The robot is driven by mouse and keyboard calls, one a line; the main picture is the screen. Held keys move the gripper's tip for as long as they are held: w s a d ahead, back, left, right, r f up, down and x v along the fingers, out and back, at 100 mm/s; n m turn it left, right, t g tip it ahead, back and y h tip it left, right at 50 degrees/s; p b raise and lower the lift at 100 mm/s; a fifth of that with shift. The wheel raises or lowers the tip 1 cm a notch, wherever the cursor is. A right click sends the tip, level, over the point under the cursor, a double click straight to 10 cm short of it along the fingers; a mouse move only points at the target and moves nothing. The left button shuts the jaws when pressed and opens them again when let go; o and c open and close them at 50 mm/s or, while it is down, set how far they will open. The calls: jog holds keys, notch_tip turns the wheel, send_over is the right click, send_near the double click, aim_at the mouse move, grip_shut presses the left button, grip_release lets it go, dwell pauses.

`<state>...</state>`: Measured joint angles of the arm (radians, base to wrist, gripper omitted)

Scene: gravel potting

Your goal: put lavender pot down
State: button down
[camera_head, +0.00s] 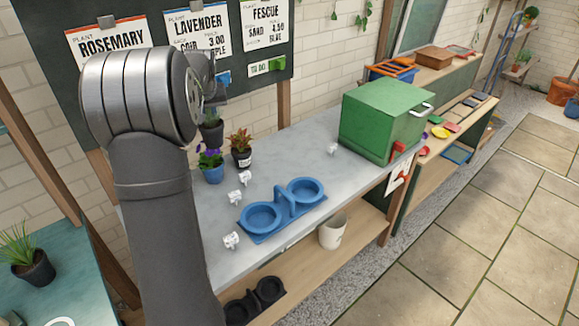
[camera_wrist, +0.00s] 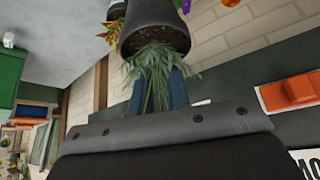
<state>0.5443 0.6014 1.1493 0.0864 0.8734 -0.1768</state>
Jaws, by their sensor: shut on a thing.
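My gripper (camera_wrist: 157,92) is shut on the grey-green foliage (camera_wrist: 155,65) of a plant in a dark pot (camera_wrist: 155,32), which I take to be the lavender pot. In the head view the dark pot (camera_head: 212,131) hangs roughly upright below my wrist, at the back of the grey bench (camera_head: 330,180). It is behind and above a blue pot with purple flowers (camera_head: 213,172). My arm hides most of the gripper in the head view. I cannot tell how far the pot's base is from the bench top.
A dark pot with an orange-leaved plant (camera_head: 241,150) stands close to the right. White crumpled pieces (camera_head: 231,240) and a blue two-ring holder (camera_head: 262,216) lie in front. A green box (camera_head: 380,120) stands at the right end.

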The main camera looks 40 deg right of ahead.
jog(key=s+d+f+m+g+h, duration=0.1)
jog(key=s+d+f+m, duration=0.2)
jog(key=s+d, duration=0.5)
jog(key=s+d+f+m+g+h, duration=0.1)
jog(key=s+d+f+m, duration=0.2)
jog(key=d, duration=0.8)
jog(key=s+d+f+m+g+h, duration=0.1)
jog(key=s+d+f+m, duration=0.15)
jog(key=s+d, duration=0.6)
jog(key=w+f, duration=1)
jog(key=w, duration=0.2)
jog(key=shift+w+a, duration=0.35)
jog(key=shift+w, duration=0.05)
jog(key=shift+m, duration=0.25)
jog(key=c, duration=1.8)
grip_release()
jog(key=shift+f, duration=0.15)
jog(key=o, duration=0.4)
